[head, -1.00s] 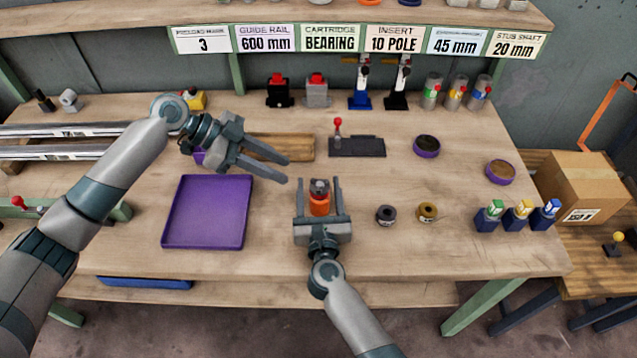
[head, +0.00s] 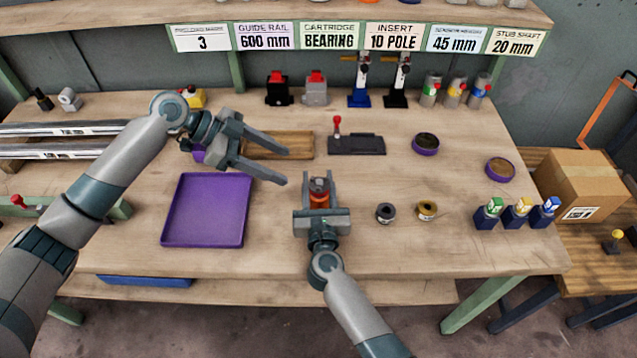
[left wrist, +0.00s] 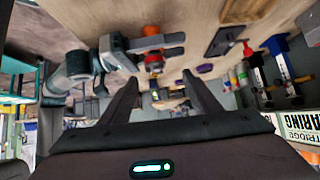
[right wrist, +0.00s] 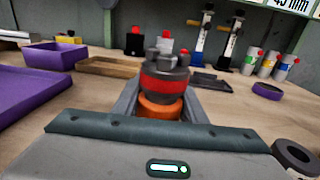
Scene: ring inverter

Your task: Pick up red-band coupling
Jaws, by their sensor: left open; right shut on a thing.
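The red-band coupling (right wrist: 166,75) is a dark grey jawed piece with a red band. It stands upright on an orange base (right wrist: 160,108) in the right wrist view. In the head view the coupling (head: 319,187) is between the fingers of my right gripper (head: 319,182), which are shut on it from both sides. Whether it touches the orange base is hard to tell. My left gripper (head: 286,165) is open and empty, above the table to the left of the coupling. The coupling also shows small in the left wrist view (left wrist: 154,61).
A purple tray (head: 167,225) lies left of my right gripper. A dark ring (head: 386,213) and a gold ring (head: 427,210) lie to its right. A dark plate with a red-knobbed lever (head: 357,144) and a wooden board (head: 295,145) are behind. Bare table lies in front of the rings.

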